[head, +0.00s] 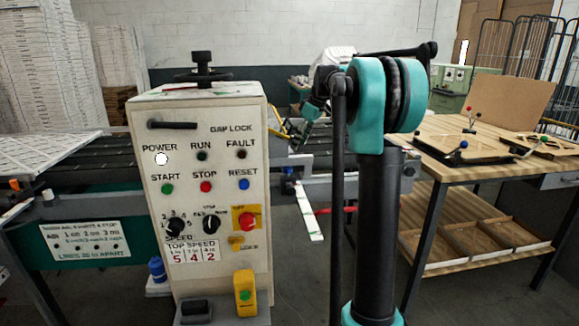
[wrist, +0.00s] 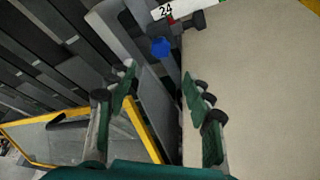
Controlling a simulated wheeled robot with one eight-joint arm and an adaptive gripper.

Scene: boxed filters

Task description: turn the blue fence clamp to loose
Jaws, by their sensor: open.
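The blue fence clamp (wrist: 160,47) shows in the wrist view as a small faceted blue knob on a grey metal fence part, just below a white scale marked 24. My gripper (wrist: 159,80) is open and empty, its green, black-padded fingers on either side of the view. The knob lies beyond the fingertips, between their lines and apart from them. In the head view a small blue spot (head: 289,170) behind the control cabinet looks like the same clamp. My gripper (head: 305,122) is partly hidden there by my arm. The clamp's loose or tight marking cannot be read.
The cream control cabinet (head: 205,190) stands close left of my arm; its side panel (wrist: 255,95) fills the wrist view's right. A black roller conveyor (head: 90,160) runs behind it. A wooden workbench (head: 495,150) stands at right. Yellow edging (wrist: 140,125) passes near my left finger.

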